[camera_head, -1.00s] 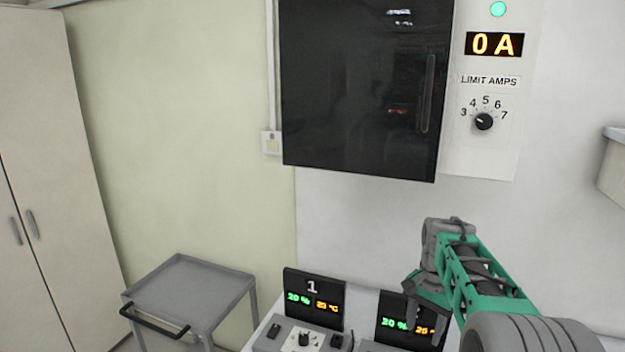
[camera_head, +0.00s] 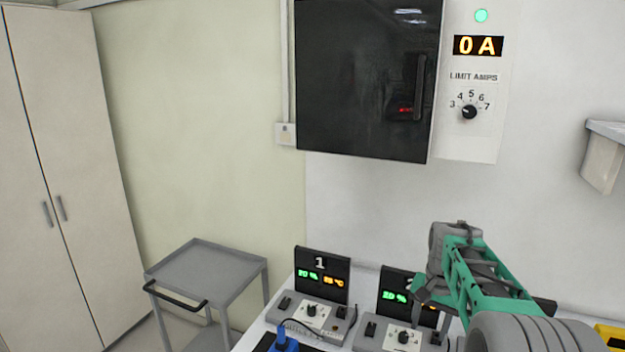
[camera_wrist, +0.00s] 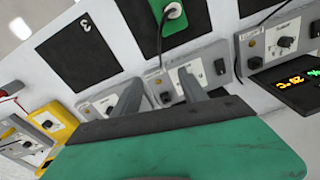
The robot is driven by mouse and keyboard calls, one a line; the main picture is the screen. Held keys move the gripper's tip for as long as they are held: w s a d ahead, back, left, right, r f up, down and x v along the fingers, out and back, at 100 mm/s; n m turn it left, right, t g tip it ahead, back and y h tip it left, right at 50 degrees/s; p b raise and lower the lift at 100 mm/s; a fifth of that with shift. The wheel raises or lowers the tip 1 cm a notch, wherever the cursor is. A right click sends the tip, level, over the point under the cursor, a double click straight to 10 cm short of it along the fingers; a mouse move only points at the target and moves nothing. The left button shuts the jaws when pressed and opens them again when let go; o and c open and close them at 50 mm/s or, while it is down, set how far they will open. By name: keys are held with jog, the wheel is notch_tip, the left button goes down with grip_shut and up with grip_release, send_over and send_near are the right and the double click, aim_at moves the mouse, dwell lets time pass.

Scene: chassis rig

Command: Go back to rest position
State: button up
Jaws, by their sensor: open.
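My gripper (camera_head: 428,300) is at the lower right of the head view, in front of the wall and over the bench with the numbered units. In the wrist view its two grey fingers (camera_wrist: 158,92) stand apart with nothing between them, so it is open and empty. Green arm parts of mine hide part of the second display (camera_head: 395,293). The first display (camera_head: 322,272), marked 1, stands to the left of my gripper.
A grey trolley (camera_head: 205,268) stands left of the white bench. A black-doored cabinet (camera_head: 360,80) and a limit-amps panel (camera_head: 468,140) reading 0 A hang above. A blue plug (camera_head: 285,343) shows at the bottom edge. A yellow unit (camera_wrist: 62,128) shows in the wrist view.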

jog(key=s+a+f+n+g, duration=0.1)
jog(key=s+a+f+n, duration=0.3)
jog(key=s+f, duration=0.7)
jog(key=s+a+n+b, duration=0.1)
jog(key=s+a+b, duration=0.15)
jog(key=s, duration=0.35)
jog(key=s+a+n+b, duration=0.1)
jog(key=s+a+b, duration=0.15)
jog(key=s, duration=0.35)
jog(key=a+t+b, duration=0.1)
jog(key=a+r+t+b, duration=0.1)
jog(key=b, duration=0.1)
jog(key=w+a+r+n+t+b, duration=0.1)
jog(key=b, duration=0.1)
jog(key=shift+a+t, duration=0.2)
jog(key=shift+t, duration=0.1)
